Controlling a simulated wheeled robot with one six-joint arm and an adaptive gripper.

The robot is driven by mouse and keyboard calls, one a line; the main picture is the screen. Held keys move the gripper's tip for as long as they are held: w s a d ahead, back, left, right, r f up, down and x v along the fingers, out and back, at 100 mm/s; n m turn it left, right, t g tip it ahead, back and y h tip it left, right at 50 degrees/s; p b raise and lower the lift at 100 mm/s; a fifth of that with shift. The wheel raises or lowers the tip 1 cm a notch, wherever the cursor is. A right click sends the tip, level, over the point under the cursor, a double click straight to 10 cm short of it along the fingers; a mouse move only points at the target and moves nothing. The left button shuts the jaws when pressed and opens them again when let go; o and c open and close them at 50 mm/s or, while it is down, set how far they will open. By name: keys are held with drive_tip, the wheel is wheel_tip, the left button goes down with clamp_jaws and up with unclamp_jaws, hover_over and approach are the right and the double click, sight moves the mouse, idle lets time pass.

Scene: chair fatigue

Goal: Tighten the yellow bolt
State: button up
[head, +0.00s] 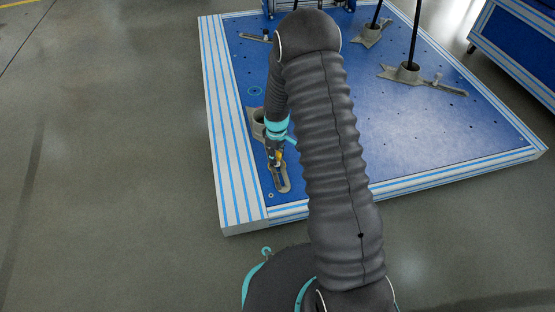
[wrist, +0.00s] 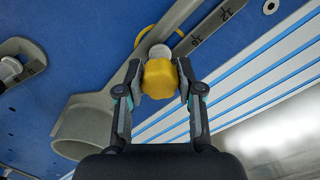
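The yellow bolt (wrist: 159,80) has a lobed head and shows in the middle of the wrist view. It stands at a slotted grey clamp bar (wrist: 205,37) on the blue platform. My gripper (wrist: 160,72) has one finger on each side of the bolt head, and the head fills the space between the fingertips. In the head view my gripper (head: 276,156) points down at the platform's near left corner, above the clamp bar (head: 281,180). Only a little yellow shows there, because the gripper hides most of the bolt.
A grey cup-shaped foot (wrist: 82,128) stands beside the bolt. The blue platform (head: 400,137) has a striped metal edge (head: 233,160). More clamped feet with dark posts (head: 407,72) stand at the back right. A blue cabinet (head: 520,45) is at the far right. The floor at left is clear.

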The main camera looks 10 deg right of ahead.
clamp_jaws()
drive_tip(key=shift+m, duration=2)
drive_tip(key=m, duration=0.4)
drive_tip(key=o, duration=0.9)
unclamp_jaws()
